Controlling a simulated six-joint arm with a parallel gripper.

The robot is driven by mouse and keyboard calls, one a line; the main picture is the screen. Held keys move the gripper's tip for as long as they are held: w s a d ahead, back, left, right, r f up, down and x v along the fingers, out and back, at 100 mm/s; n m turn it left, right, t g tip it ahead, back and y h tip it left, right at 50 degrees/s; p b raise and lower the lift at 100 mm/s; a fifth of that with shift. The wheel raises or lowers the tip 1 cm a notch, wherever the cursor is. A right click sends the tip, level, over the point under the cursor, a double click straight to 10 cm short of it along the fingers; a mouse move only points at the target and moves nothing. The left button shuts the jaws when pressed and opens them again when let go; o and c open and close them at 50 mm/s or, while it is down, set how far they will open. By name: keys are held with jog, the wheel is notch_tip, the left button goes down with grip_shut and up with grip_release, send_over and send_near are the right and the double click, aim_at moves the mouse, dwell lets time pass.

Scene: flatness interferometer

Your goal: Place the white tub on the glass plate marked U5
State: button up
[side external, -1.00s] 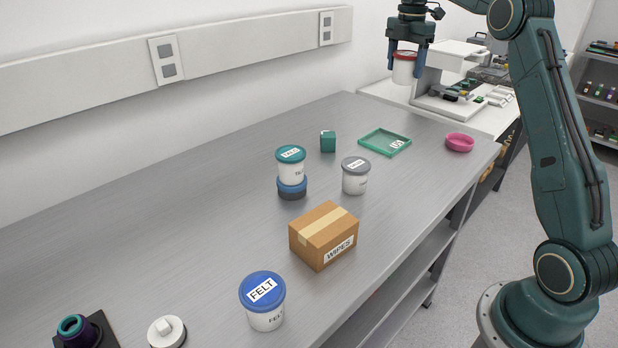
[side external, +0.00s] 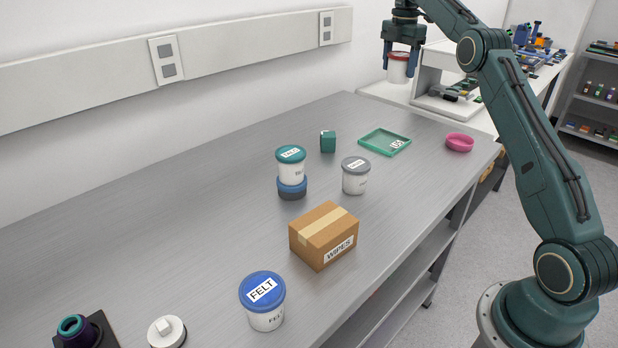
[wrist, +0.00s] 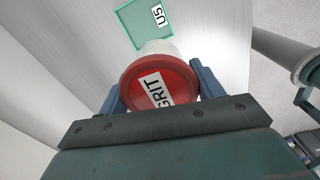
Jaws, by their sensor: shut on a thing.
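My gripper (side external: 402,62) is shut on a white tub (side external: 397,73) with a red lid, held upright in the air above the far end of the bench. In the wrist view the tub's red lid (wrist: 158,84) reads GRIT and sits between the two fingers. The green-edged plate marked U5 (side external: 384,143) lies flat on the bench, below the tub and apart from it. In the wrist view the U5 plate (wrist: 134,26) shows at the top, beyond the tub, which hides part of it.
A pink ring (side external: 459,142) lies right of the plate. A grey-lidded tub (side external: 355,178), a teal-lidded tub (side external: 291,170) on a blue-and-dark base, and a green block (side external: 327,142) stand nearby. A WIPES box (side external: 322,238) and FELT tub (side external: 264,305) are nearer.

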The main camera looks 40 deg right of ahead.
notch_tip(320, 180, down, 16)
jog(key=shift+r, duration=0.2)
dwell(0.7)
jog(key=shift+f, duration=0.1)
jog(key=shift+f, duration=2.05)
jog(key=shift+f, duration=0.1)
jog(key=o, duration=1.1)
